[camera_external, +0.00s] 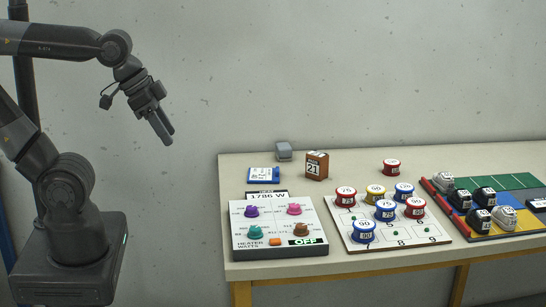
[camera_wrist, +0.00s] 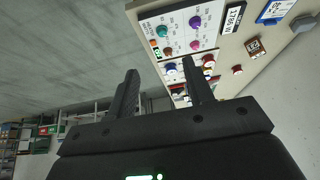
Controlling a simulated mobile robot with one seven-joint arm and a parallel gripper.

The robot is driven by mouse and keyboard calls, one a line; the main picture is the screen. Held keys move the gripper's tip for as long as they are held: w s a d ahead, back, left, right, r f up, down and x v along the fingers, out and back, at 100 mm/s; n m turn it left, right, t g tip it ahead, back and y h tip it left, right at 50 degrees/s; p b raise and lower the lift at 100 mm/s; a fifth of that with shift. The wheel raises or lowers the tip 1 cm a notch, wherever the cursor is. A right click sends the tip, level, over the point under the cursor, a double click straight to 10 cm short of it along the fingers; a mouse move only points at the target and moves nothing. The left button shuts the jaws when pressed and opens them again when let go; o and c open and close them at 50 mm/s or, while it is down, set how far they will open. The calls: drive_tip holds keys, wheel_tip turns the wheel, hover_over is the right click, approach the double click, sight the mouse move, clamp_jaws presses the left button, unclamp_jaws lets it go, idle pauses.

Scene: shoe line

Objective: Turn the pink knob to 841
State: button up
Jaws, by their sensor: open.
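The pink knob (camera_external: 294,209) is at the upper right of the white heater panel (camera_external: 318,242), on the left part of the table. It also shows in the wrist view (camera_wrist: 195,45). The panel also bears a purple knob (camera_external: 251,211), a teal knob (camera_external: 255,232) and a brown knob (camera_external: 303,229). The numbers around the pink knob are too small to read. My gripper (camera_external: 165,136) is open and empty, in the air left of the table, well away from the knob.
A board (camera_external: 400,235) with red, yellow and blue round pieces lies right of the panel. A coloured mat with black and white shoe-like items (camera_external: 481,220) lies further right. Behind the panel are a blue card (camera_external: 263,175), a brown block (camera_external: 316,165) reading 21 and a grey object (camera_external: 284,151).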

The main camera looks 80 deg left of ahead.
drive_tip(key=n+g+h, duration=0.4)
drive_tip(key=n+g, duration=0.4)
drive_tip(key=n, duration=0.4)
hover_over(295, 205)
drive_tip(key=w+a, duration=0.2)
drive_tip(key=a, duration=0.2)
wheel_tip(295, 205, down, 13)
drive_tip(key=x, duration=1)
drive_tip(key=shift+w+a+f, duration=0.15)
drive_tip(key=shift+w+f, duration=0.05)
drive_tip(key=shift+f, duration=0.15)
drive_tip(key=shift+c, duration=0.6)
drive_tip(key=c, duration=0.9)
drive_tip(key=shift+o, duration=0.2)
